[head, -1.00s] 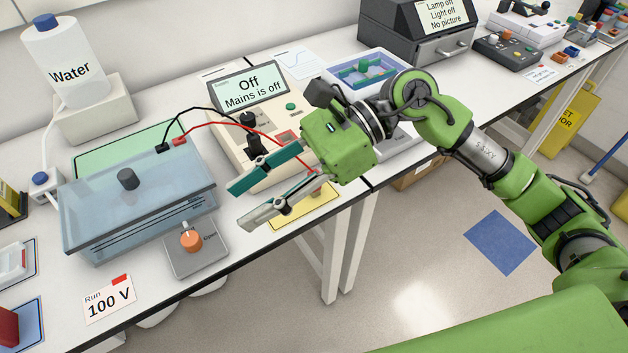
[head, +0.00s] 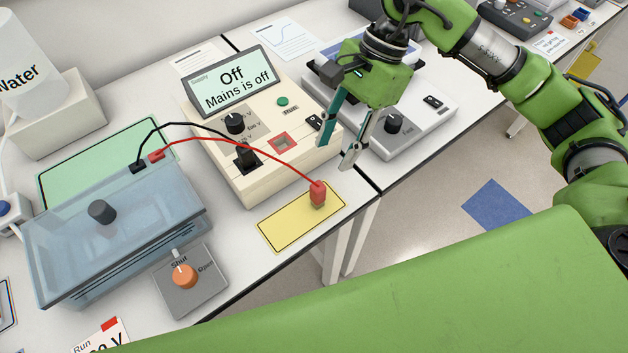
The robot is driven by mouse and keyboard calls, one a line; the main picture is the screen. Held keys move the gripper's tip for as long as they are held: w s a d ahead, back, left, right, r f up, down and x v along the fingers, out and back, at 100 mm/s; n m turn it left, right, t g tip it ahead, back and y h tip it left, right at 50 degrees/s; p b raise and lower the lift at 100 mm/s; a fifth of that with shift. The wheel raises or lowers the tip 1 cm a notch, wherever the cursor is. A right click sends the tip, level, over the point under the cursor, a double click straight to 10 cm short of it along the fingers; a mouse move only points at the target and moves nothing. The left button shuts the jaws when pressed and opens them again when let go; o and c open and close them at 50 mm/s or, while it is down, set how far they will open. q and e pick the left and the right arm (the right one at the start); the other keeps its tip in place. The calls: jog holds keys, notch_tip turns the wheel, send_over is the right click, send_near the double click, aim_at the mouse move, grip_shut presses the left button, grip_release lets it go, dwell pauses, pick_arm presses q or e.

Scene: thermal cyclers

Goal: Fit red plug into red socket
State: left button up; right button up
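The red plug (head: 318,194) stands on the yellow mat (head: 285,226) at the bench's front edge, its red lead running back to the glass-like tank. The red socket (head: 282,142) is a red-framed square on the sloped face of the cream power supply (head: 265,178); nothing is in it. My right gripper (head: 337,158) hangs open and empty, fingers pointing down, behind and slightly right of the plug and right of the socket. It appears apart from both. My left gripper is not in view.
A black plug (head: 247,157) sits in the supply, its black lead arching to the tank (head: 115,235). The supply's screen (head: 232,82) reads "Off, Mains is off". A grey box with an orange knob (head: 183,276) stands front left. A grey device (head: 415,125) stands right of the supply.

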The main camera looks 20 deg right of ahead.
aim_at(323, 183)
jog(key=x, duration=0.2)
jog(key=p+x, duration=0.1)
jog(key=x, duration=0.3)
jog(key=shift+s+a, duration=0.1)
jog(key=shift+s, duration=0.3)
jog(key=shift+w+a+f, duration=0.1)
jog(key=shift+f, duration=0.15)
jog(key=shift+s+p+x, duration=0.25)
jog(key=shift+p+x, duration=0.8)
jog(key=shift+p, duration=0.15)
jog(key=shift+p+x, duration=0.4)
jog(key=shift+x, duration=0.8)
jog(key=shift+f, duration=0.4)
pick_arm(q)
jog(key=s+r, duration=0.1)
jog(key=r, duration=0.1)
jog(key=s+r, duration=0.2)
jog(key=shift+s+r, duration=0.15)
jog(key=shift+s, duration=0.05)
pick_arm(e)
grip_shut()
